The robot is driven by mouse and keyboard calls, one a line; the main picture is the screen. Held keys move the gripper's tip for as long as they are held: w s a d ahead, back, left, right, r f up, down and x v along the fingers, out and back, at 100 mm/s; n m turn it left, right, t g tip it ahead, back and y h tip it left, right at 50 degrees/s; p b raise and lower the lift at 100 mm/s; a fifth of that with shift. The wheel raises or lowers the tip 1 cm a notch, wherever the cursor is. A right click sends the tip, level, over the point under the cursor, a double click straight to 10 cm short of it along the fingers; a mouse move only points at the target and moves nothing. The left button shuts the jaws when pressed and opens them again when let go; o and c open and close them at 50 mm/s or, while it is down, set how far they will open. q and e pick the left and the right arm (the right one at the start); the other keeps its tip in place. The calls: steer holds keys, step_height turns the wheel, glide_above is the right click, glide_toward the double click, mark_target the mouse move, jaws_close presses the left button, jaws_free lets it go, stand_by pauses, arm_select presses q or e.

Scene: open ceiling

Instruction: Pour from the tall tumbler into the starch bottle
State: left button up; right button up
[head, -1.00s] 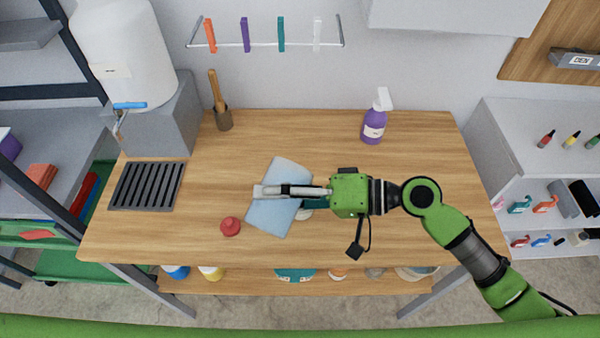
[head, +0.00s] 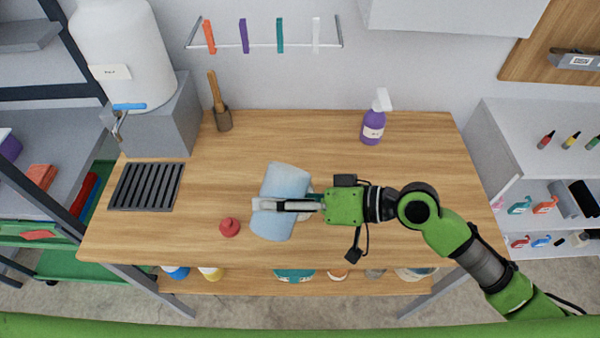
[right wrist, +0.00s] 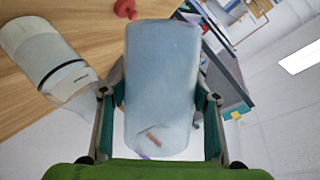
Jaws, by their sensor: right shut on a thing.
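The tall tumbler (head: 286,180), pale blue and frosted, is held above the middle of the table and looks strongly tilted. My right gripper (head: 285,205) is shut on its side, coming in from the right. In the right wrist view, the tumbler (right wrist: 162,75) fills the space between my fingers. A whitish bottle with a dark band and a label, apparently the starch bottle (right wrist: 38,50), stands left of the tumbler there, apart from the fingers. In the head view it is almost wholly hidden by the tumbler and gripper. My left gripper is not in view.
A red cap-like piece (head: 229,228) lies on the wooden table (head: 410,145). A purple spray bottle (head: 373,125) stands at the back right.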

steer(key=shift+f, duration=0.15)
steer(key=shift+f+n+h, duration=0.3)
steer(key=shift+f+n, duration=0.1)
steer(key=shift+f, duration=0.05)
steer(key=f, duration=0.1)
steer(key=f+n+t, duration=0.1)
steer(key=s+f, duration=0.1)
steer(key=shift+s+a+h, duration=0.1)
steer(key=shift+a+h, duration=0.2)
steer(key=shift+s+a+n+t, duration=0.15)
steer(key=shift+n+t, duration=0.15)
steer(key=shift+n, duration=0.2)
steer(key=shift+s+f+p, duration=0.2)
steer(key=shift+f+p, duration=0.05)
steer(key=shift+p, duration=0.1)
steer(key=shift+s+a+f+n+t+h+p, duration=0.25)
steer(key=shift+s+f+n+t+h+p, duration=0.25)
steer(key=shift+n, duration=0.4)
steer(key=shift+s+a+f+n+t, duration=0.1)
steer(key=shift+a+f+n+t, duration=0.05)
steer(key=shift+f+n+t, duration=0.5)
steer(key=shift+r, duration=0.1)
